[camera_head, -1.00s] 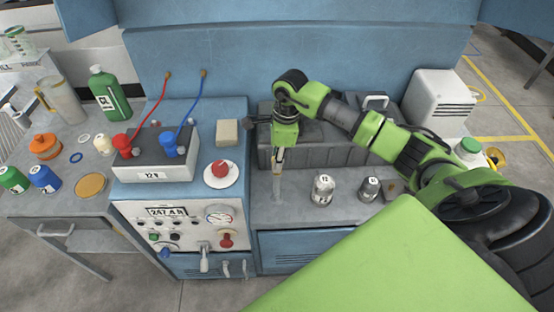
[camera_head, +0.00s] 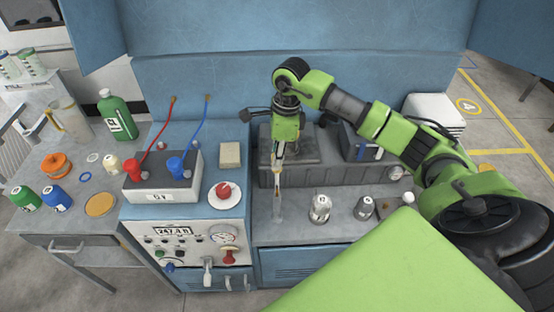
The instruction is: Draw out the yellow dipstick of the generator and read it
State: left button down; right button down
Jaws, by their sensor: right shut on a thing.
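My right gripper (camera_head: 279,165) points straight down in front of the grey engine block (camera_head: 330,170) of the generator. It is shut on a slim thing, which I take to be the dipstick (camera_head: 278,185). Only a thin pale strip of it shows below the fingertips, in front of the block. The fingers hide its upper part, and I cannot tell whether its lower end is free. No marks or oil level can be made out on it. My left gripper is out of view.
Two metal caps or filters (camera_head: 320,209) stand on the ledge right of the gripper. A control panel (camera_head: 190,243) with gauge and levers is at the left. A battery box (camera_head: 163,190) with red and blue leads stands above it. A side table (camera_head: 40,222) holds several bottles.

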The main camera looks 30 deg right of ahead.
jog(key=shift+r+p, duration=1.3)
jog(key=shift+r, duration=1.5)
